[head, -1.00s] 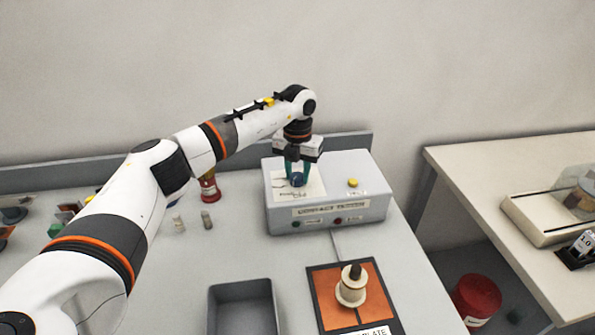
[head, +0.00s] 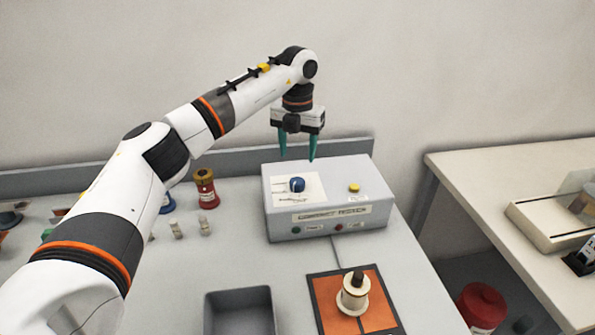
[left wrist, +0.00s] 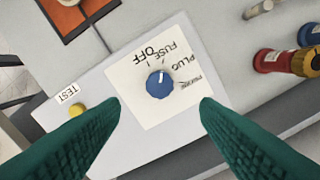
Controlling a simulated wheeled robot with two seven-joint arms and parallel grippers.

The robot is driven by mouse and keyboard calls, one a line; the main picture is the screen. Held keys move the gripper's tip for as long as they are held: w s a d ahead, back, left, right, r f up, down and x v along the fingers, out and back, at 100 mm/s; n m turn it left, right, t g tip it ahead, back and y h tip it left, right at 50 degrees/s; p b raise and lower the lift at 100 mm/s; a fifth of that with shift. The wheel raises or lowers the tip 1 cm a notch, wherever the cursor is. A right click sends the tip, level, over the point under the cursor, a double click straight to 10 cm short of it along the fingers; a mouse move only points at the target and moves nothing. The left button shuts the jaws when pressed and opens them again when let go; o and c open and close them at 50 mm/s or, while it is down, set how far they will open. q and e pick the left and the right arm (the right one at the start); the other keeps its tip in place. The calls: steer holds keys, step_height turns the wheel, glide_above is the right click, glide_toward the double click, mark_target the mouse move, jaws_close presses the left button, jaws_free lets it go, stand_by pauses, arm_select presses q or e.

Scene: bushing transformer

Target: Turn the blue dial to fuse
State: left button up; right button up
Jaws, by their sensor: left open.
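The blue dial (head: 297,185) sits on a white label plate on top of the grey tester box (head: 285,228). In the left wrist view the dial (left wrist: 160,84) has a white pointer mark on the side of the printed words OFF and FUSE; it appears closer to the FUSE tick. PLUG and another, unreadable word are printed around it. My left gripper (head: 297,157) is open and empty, pointing down above the box and clear of the dial. Its green fingers show spread apart at the bottom of the left wrist view. My right gripper is not in view.
A yellow button (head: 354,188) is on the box's right side. An orange plate (head: 383,313) with a cream spool (head: 353,298) and a grey bin (head: 240,293) stand in front. A red bushing (head: 206,190) and small cylinders stand left of the box.

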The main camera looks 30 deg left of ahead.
arm_select(q)
steer(key=shift+r, duration=1.95)
